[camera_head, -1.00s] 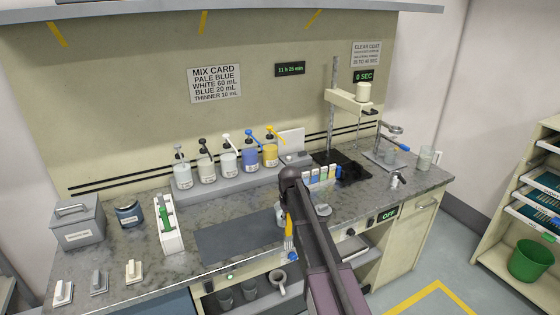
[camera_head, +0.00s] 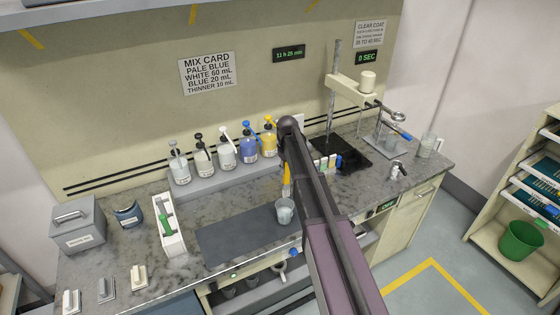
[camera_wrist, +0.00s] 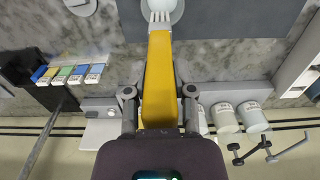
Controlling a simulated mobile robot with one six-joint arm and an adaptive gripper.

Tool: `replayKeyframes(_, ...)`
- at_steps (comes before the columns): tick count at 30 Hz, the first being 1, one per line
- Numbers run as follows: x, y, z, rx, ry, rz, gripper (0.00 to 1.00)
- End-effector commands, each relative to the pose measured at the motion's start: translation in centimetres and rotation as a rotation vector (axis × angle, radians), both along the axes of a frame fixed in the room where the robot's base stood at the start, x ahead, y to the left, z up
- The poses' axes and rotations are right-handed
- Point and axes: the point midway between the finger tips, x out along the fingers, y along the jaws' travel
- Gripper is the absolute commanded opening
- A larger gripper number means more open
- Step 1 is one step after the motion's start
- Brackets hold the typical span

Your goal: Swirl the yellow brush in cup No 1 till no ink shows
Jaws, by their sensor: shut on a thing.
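My gripper (camera_wrist: 159,93) is shut on the yellow brush (camera_wrist: 158,70), which points away from the jaws. Its pale bristles overlap a round, pale cup at the top edge of the wrist view (camera_wrist: 176,9). In the head view, a small clear grey cup (camera_head: 285,212) stands on the dark mat, and the yellow brush (camera_head: 287,178) hangs just above or at its rim, beside my arm. I cannot tell if the bristles are inside the cup. No number is readable on it, and its contents are not clear. My arm hides the gripper in the head view.
Several pump bottles (camera_head: 227,153) stand on a ledge behind the dark mat (camera_head: 225,239). A white holder with a green-handled tool (camera_head: 169,228) is at left. Small coloured blocks (camera_head: 328,163) and a stand (camera_head: 334,105) are at right. The mat's left part is clear.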

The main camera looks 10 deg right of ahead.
Motion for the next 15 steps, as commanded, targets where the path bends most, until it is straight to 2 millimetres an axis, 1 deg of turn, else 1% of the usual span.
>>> replayKeyframes(10,0.0,1.4,0.0,0.0,0.0,0.018,0.0)
replayKeyframes(15,-0.1,1.5,0.1,0.0,0.0,0.02,0.0)
